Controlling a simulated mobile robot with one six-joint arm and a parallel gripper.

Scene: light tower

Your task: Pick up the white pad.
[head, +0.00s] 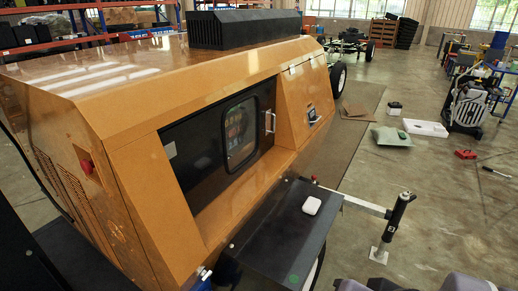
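The white pad (312,205) is a small, rounded white piece. It lies on the flat black top (283,228) of a box or fender at the front side of the orange light tower (135,150), near that top's far right part. Nothing touches it from above. My gripper is not visible; only grey rounded parts, probably of my arm, show along the bottom right edge.
The orange housing with its dark window panel (220,140) rises left of the pad. A trailer bar with an upright black jack (398,217) extends to the right. Open floor lies beyond, with a white tray (425,128) and a red box (465,154).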

